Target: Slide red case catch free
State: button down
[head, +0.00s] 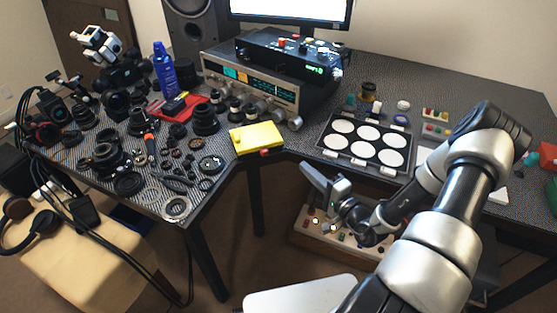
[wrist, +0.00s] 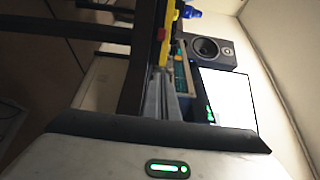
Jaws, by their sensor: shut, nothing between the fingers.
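A yellow case (head: 257,138) lies near the inner corner edge of the dark table in the head view. A small red catch (head: 265,153) shows at its front edge. In the wrist view the case is a thin yellow strip (wrist: 164,52) seen edge-on, with the red catch (wrist: 161,34) on it. My gripper (head: 314,182) is below and to the right of the case in the head view, in front of the table edge. It is shut and empty. It looks apart from the catch, but the exact gap is unclear.
A silver radio (head: 250,88) stands behind the case. Several lens parts crowd the left table. A tray with white discs (head: 367,143) lies to the right. A wooden box with small coloured parts (head: 312,236) sits below my gripper. Table legs stand beneath the corner.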

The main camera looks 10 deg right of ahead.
aim_at(270, 148)
jog(key=shift+d+f, duration=0.15)
jog(key=shift+f, duration=0.1)
jog(key=b+x, duration=0.1)
jog(key=x, duration=0.9)
jog(key=shift+w+b, duration=0.15)
jog(key=shift+b, duration=0.15)
jog(key=shift+s+a, duration=0.15)
jog(key=shift+a, duration=0.45)
jog(key=shift+s+a, duration=0.15)
jog(key=shift+a, duration=0.45)
jog(key=shift+s+a, duration=0.1)
jog(key=shift+a, duration=0.65)
